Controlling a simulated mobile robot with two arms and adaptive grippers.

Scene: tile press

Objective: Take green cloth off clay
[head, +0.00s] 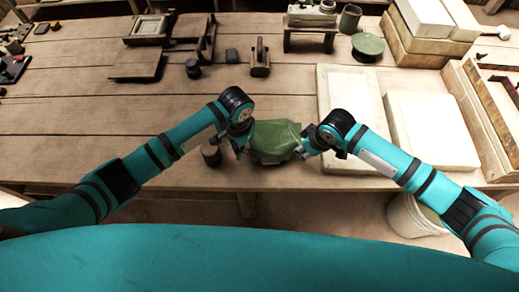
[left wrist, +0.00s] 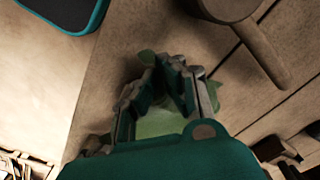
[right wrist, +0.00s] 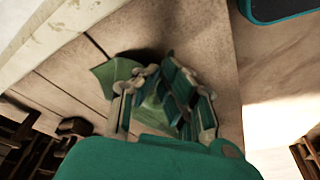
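The green cloth (head: 275,138) is a lumpy, draped shape near the table's front edge, between my two grippers. Any clay under it is hidden. My left gripper (head: 241,146) is at the cloth's left side; in the left wrist view its fingers (left wrist: 168,66) come close together at the tips, with green cloth (left wrist: 155,124) between and beyond them. My right gripper (head: 307,149) is at the cloth's right side; in the right wrist view its fingers (right wrist: 160,66) also close in on the cloth (right wrist: 112,76). Both appear to pinch it, though the tips are partly hidden.
Pale slabs (head: 349,95) (head: 430,130) lie to the right. Small tools and a green disc (head: 367,46) sit farther back. The table's left part is mostly clear.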

